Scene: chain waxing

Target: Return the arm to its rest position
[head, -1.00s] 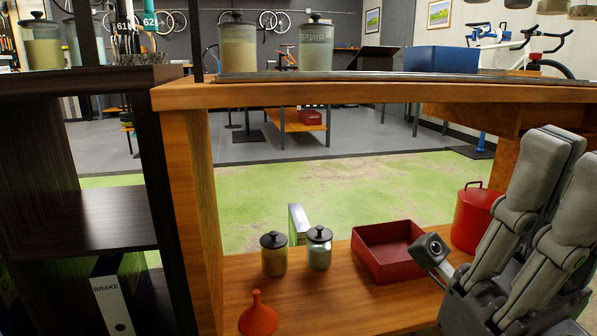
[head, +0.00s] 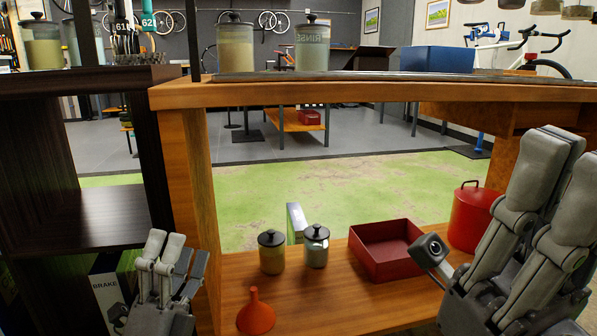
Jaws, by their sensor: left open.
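My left gripper (head: 177,253) is at the lower left of the head view, fingers pointing up. It is open, and I see nothing between its fingers. It is in front of the dark shelf unit and the left end of the wooden bench, partly covering a box marked BRAKE (head: 108,292). My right gripper (head: 566,160) is large and close at the right edge, fingers up and partly cut off. Its opening is not clear from this side, and no held object shows.
The lower bench shelf (head: 345,300) holds an orange funnel (head: 256,315), two lidded jars (head: 271,256) (head: 316,250), a red open bin (head: 385,265) and a red pot (head: 468,222). Jars and a blue box (head: 438,59) stand on the upper bench. The dark shelf unit (head: 95,215) is at left.

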